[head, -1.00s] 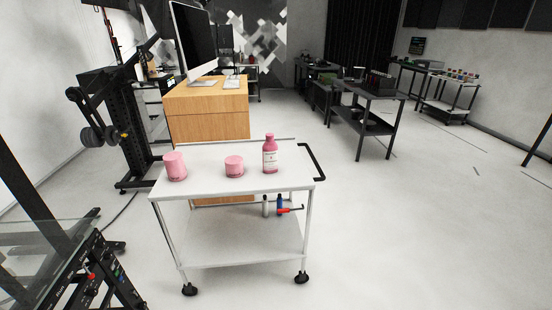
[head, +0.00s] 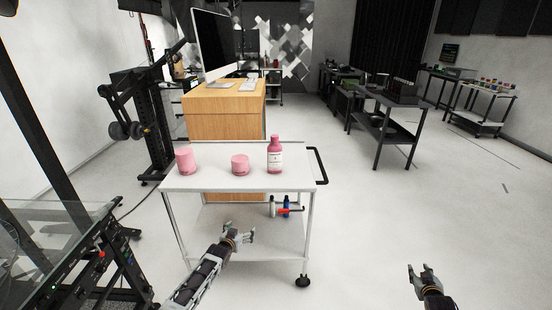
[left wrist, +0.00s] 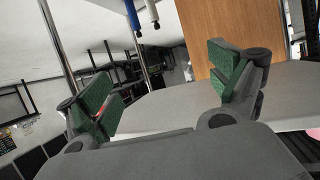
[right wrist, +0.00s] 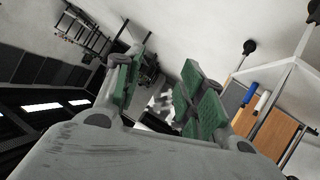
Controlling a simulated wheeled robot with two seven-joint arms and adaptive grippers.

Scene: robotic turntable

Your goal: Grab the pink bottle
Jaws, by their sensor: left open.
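The pink bottle (head: 274,156) with a white label stands upright on the right part of the white cart's top (head: 215,184). A taller pink jar (head: 185,162) and a shorter pink jar (head: 240,165) stand to its left. My left gripper (head: 243,233) is open and empty, in front of the cart and below its top. Its green-padded fingers are spread in the left wrist view (left wrist: 165,90). My right gripper (head: 421,272) is open and empty, well right of the cart; its spread fingers show in the right wrist view (right wrist: 158,95). Neither touches the bottle.
The cart has a black handle (head: 320,166) on its right and a lower shelf holding a blue and a white cylinder with a red item (head: 290,210). A wooden desk (head: 222,112) stands behind. A glass-topped rack (head: 40,235) is at left.

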